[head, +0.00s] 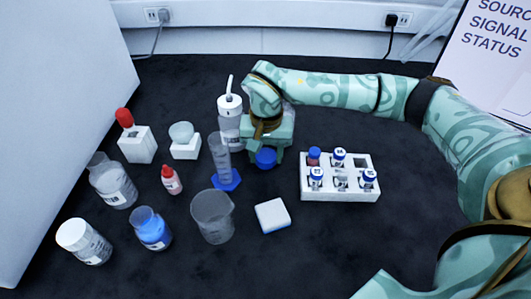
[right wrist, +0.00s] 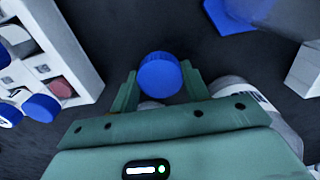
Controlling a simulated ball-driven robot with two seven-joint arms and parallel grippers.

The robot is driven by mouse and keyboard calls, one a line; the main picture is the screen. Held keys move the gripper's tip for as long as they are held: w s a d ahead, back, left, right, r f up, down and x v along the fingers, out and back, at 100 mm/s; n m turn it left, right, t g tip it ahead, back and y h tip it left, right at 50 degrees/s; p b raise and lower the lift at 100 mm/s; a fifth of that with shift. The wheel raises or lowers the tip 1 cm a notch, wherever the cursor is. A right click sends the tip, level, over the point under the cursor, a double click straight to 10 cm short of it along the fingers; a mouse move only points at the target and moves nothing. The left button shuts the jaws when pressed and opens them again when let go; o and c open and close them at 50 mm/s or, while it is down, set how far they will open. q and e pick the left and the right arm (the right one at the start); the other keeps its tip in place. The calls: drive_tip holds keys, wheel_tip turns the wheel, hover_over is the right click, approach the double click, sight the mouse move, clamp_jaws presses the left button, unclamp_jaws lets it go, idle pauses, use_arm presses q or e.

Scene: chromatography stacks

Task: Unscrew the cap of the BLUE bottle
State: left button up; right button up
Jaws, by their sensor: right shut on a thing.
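The blue bottle (head: 153,232), with blue liquid and a white label, stands at the front left of the dark mat. Its neck is blue-tinted, and I cannot tell clearly whether a cap sits on it. My right gripper (head: 265,154) is well to the right of and behind this bottle. It is shut on a round blue cap (head: 265,158). In the right wrist view the cap (right wrist: 160,74) sits between the fingertips. A small pale patch shows just behind it; what it is, I cannot tell. My left gripper is not in view.
A white vial rack (head: 340,193) stands right of the gripper. A wash bottle (head: 230,118) and a blue-based cylinder (head: 220,155) stand close on its left. A beaker (head: 212,216) and white block (head: 272,215) are in front.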

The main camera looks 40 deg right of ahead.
sight(266, 155)
drive_tip(key=o, duration=1.1)
drive_tip(key=shift+f, duration=0.1)
use_arm(q)
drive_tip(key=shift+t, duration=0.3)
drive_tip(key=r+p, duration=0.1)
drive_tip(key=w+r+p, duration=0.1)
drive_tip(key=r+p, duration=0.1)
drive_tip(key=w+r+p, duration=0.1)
drive_tip(key=p, duration=0.1)
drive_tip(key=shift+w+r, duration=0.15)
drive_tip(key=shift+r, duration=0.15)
use_arm(e)
wheel_tip(266, 155, up, 12)
drive_tip(key=shift+r, duration=0.15)
